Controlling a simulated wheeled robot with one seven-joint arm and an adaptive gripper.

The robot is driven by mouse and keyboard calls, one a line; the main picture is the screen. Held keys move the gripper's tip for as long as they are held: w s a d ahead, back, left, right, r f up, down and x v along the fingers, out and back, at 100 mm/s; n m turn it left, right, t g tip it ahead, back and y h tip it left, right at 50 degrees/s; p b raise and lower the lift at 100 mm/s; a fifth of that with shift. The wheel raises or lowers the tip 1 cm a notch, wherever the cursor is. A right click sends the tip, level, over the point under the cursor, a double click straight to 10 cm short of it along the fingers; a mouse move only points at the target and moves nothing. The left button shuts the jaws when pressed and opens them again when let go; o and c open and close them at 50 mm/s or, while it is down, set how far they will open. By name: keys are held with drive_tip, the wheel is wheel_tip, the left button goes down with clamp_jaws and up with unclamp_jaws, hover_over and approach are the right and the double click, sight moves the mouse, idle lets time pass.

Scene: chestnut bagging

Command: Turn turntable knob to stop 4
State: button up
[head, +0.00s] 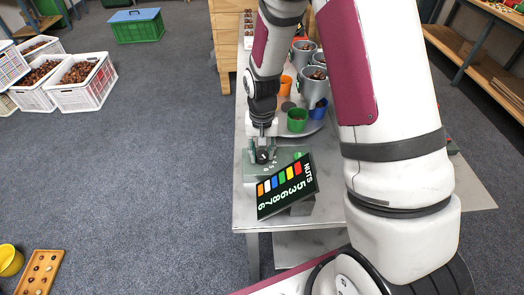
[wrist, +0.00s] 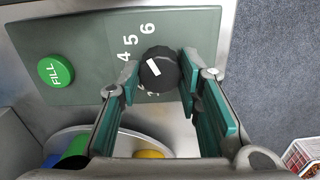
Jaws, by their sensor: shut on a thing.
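The black round knob (wrist: 165,82) with a white mark sits on the grey-green control panel (wrist: 75,30). My gripper (wrist: 160,72) is shut on the knob, one teal-padded finger on each side. In the head view my gripper (head: 262,145) comes down on the panel (head: 250,168). The turntable (head: 312,128) carries several cups and pails and is partly hidden by my arm.
A green FILL button (wrist: 55,71) is on the same panel. A black NUTS sign (head: 287,187) with coloured bars and digits stands in front of it on the metal table (head: 243,214). A green cup (head: 297,121) and a blue cup (head: 319,109) stand close behind.

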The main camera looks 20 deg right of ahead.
sight(262, 154)
drive_tip(key=n, duration=0.4)
drive_tip(key=shift+n, duration=0.3)
drive_tip(key=n+p, duration=0.1)
drive_tip(key=n, duration=0.3)
drive_tip(key=shift+n, duration=0.3)
drive_tip(key=o, duration=1.2)
drive_tip(key=shift+r, duration=6)
